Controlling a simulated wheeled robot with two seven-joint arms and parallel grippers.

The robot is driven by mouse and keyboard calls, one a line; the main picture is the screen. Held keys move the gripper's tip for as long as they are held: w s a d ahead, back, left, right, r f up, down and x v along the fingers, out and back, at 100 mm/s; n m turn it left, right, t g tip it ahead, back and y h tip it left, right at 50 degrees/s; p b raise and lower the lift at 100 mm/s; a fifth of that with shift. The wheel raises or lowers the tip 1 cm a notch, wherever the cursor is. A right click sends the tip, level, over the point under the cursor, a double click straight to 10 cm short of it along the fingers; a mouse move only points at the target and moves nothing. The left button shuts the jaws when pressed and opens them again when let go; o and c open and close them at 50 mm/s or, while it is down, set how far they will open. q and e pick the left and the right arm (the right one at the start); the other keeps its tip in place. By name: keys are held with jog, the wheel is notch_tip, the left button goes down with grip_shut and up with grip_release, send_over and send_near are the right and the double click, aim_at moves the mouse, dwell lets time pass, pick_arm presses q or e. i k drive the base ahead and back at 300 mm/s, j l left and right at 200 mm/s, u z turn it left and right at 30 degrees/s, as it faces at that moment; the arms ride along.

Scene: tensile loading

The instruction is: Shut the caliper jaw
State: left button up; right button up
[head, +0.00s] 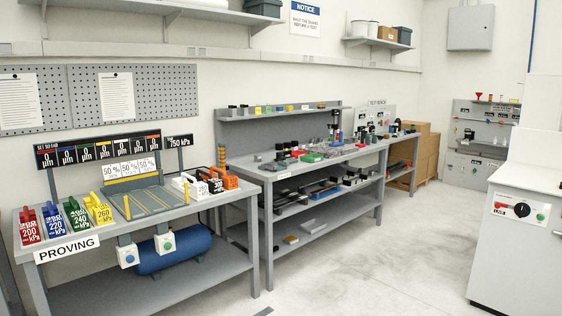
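I cannot make out a caliper or its jaw in the head view. Many small items stand on the middle workbench (262,175), too small to tell apart at this distance. Neither of my grippers is in view, so I cannot see what they hold or where they are relative to anything.
The proving bench (70,275) at left carries coloured blocks and displays, with a blue tank (172,250) beneath. Cardboard boxes (428,150) stand at the back. A grey cabinet with a control panel (521,210) is at right. The floor (390,260) between is clear.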

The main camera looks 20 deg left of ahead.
aim_at(280, 160)
jog(key=i+l+u, duration=0.2)
jog(key=i, duration=0.55)
jog(key=i+l+u, duration=0.2)
jog(key=i, duration=0.55)
jog(key=i+l+u, duration=0.15)
jog(key=i+l, duration=0.2)
jog(key=i, duration=0.4)
jog(key=i+l+u, duration=0.2)
jog(key=i+l, duration=0.2)
jog(key=i, duration=0.3)
jog(key=i+l+u, duration=0.2)
jog(key=i+l, duration=0.35)
jog(key=i, duration=0.15)
jog(key=i+l+z, duration=0.1)
jog(key=i+z, duration=0.25)
jog(key=i, duration=0.3)
jog(key=i+j+z, duration=0.1)
jog(key=i+z, duration=0.25)
jog(key=i, duration=0.35)
